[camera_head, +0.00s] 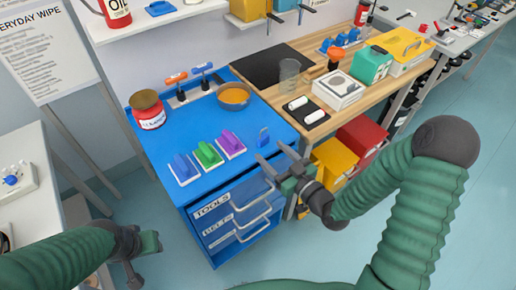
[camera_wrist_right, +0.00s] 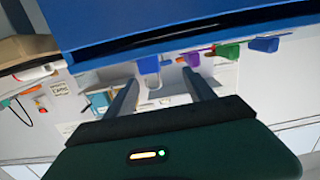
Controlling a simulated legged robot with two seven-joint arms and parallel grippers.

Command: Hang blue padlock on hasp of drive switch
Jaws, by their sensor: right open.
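Blue, green and purple-handled blocks (camera_head: 209,154) sit left of the padlock. A red jar (camera_head: 147,112) and an orange-filled bowl (camera_head: 234,95) stand behind. Drawer handles (camera_head: 252,209) project below my right gripper. A pale box with a blue knob (camera_head: 12,180) is at far left.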

